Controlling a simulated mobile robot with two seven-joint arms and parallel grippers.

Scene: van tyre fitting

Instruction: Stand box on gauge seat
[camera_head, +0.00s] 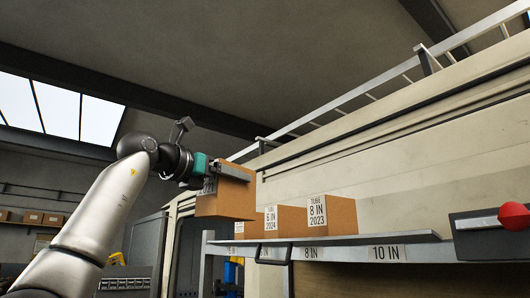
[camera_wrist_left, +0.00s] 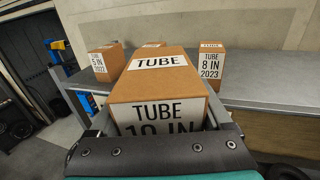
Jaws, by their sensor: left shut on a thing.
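My left gripper (camera_head: 228,172) is shut on a brown cardboard box (camera_head: 226,200) and holds it in the air in front of the shelf's left part. In the left wrist view the held box (camera_wrist_left: 150,90) has white labels reading "TUBE" on top and "TUBE 10 IN" on the near face. The grey shelf (camera_head: 420,241) carries edge labels, with "8 IN" and "10 IN" readable. The surface above "10 IN" is bare. I cannot tell which part is the gauge seat. My right gripper is not in view.
On the shelf stand a box marked "6 IN 2024" (camera_head: 284,219) and a box marked "8 IN 2023" (camera_head: 332,214). A box marked "5 IN" (camera_wrist_left: 103,62) shows in the wrist view. A dark unit with a red knob (camera_head: 513,215) is at the right.

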